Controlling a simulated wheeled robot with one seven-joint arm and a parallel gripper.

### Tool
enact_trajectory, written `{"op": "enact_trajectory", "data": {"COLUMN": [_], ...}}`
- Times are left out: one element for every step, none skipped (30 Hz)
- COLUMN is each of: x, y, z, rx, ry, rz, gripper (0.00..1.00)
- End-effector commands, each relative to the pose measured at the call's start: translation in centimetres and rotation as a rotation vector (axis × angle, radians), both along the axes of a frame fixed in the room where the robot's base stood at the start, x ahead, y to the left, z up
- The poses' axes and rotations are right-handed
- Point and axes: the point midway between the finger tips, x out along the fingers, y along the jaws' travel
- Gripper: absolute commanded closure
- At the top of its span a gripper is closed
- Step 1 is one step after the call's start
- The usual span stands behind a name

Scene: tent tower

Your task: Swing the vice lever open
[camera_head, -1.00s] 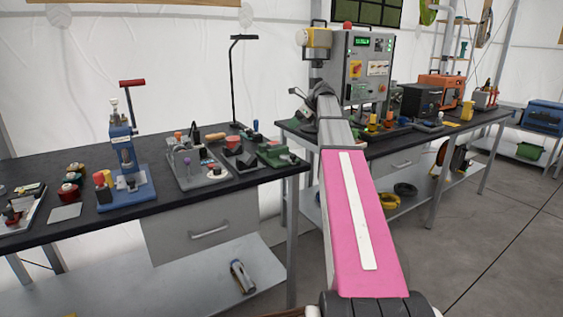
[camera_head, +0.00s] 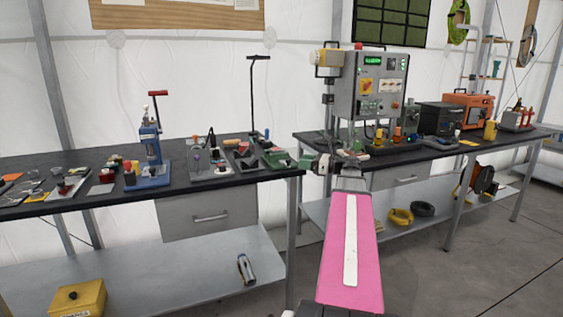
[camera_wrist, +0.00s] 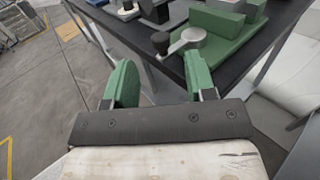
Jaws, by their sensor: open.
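The green vice (camera_wrist: 228,32) stands at the corner of the dark tabletop in the wrist view. Its lever (camera_wrist: 186,43) has a silver hub and arm, with a black knob (camera_wrist: 160,42) at the end toward the table edge. The vice also shows small in the head view (camera_head: 277,158), at the right end of the left table. My gripper (camera_wrist: 160,82) has green finger pads spread apart with nothing between them. In the wrist picture it is below the knob, and the two look apart. In the head view my gripper (camera_head: 308,164) is beside the table's right corner.
The left table (camera_head: 100,199) carries a blue press (camera_head: 150,150) and several small tools. A tall black stand (camera_head: 252,95) rises behind the vice. A control box (camera_head: 377,85) stands on the right table (camera_head: 440,150). A narrow gap separates the tables.

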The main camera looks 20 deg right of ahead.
Motion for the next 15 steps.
{"op": "enact_trajectory", "data": {"x": [0.6,0.9,1.3,1.7,2.0,2.4,2.7,3.1,3.4,3.7,3.9,4.3,4.5,4.7,4.9], "y": [0.8,1.2,1.7,2.2,2.6,3.2,3.6,4.0,4.5,4.8,5.2,5.6,5.9,6.1,6.4], "z": [0.0,0.0,0.0,0.0,0.0,0.0,0.0,0.0,0.0,0.0,0.0,0.0,0.0,0.0,0.0], "rx": [-0.001,-0.001,-0.001,-0.001,-0.001,0.0,0.0,0.0,-0.001,-0.001,-0.001,-0.001,-0.001,-0.001,-0.001], "ry": [0.001,0.001,0.001,0.001,0.001,0.001,0.001,0.001,0.002,0.002,0.002,0.002,0.002,0.002,0.002], "rz": [0.002,0.002,0.003,0.004,0.003,0.003,0.003,0.004,0.003,0.003,0.003,0.003,0.003,0.002,0.002], "gripper": [0.5,0.5,0.5,0.5,0.5,0.5,0.5,0.5,0.5,0.5,0.5,0.5,0.5,0.5,0.5]}}
